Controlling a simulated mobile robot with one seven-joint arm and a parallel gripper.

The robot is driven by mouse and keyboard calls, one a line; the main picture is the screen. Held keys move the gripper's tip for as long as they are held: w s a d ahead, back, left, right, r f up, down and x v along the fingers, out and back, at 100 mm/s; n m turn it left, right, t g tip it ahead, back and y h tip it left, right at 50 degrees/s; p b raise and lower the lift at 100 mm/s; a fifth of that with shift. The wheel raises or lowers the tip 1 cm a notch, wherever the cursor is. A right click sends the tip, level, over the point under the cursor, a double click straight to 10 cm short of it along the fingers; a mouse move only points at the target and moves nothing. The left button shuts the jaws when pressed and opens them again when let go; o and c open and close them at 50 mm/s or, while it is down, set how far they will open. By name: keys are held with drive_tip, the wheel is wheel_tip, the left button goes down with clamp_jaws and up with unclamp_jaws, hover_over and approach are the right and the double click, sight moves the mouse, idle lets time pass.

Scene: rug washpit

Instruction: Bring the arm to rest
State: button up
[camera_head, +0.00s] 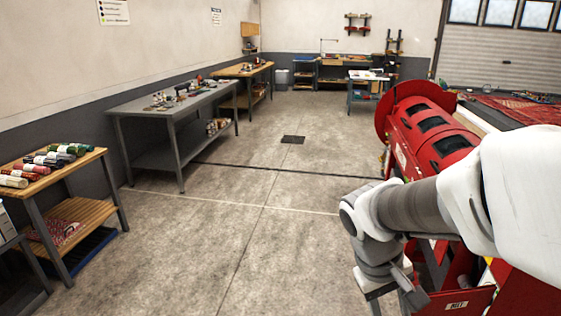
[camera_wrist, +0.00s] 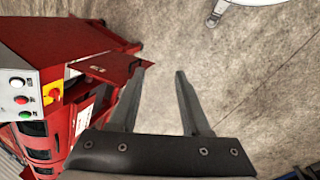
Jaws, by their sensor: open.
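My gripper (camera_wrist: 160,74) is open in the wrist view, with its two dark fingers apart and nothing between them. The concrete floor shows past the fingertips. In the head view my white and grey arm reaches in from the right, bent, with its end pointing down at the lower right. The red machine (camera_head: 432,135) stands beside and behind the arm, which hides part of it. In the wrist view the red machine (camera_wrist: 50,45) lies left of the fingers. I cannot tell the exact gap between the gripper and its red panel.
A control panel with buttons (camera_wrist: 20,95) is at the wrist view's left. A grey workbench (camera_head: 175,112) and a wooden table with colored rolls (camera_head: 85,165) line the left wall. More tables stand at the back. The middle floor (camera_head: 265,220) is clear, with a small drain (camera_head: 292,139).

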drive_tip(key=s+a+r+m+t+y+p, duration=0.1)
drive_tip(key=s+a+r+t, duration=0.4)
drive_tip(key=r, duration=0.5)
drive_tip(key=s+m+y, duration=0.1)
drive_tip(key=y, duration=0.1)
drive_tip(key=shift+r+t+y, duration=0.3)
drive_tip(key=shift+r+y, duration=0.1)
drive_tip(key=shift+w, duration=0.2)
idle(0.4)
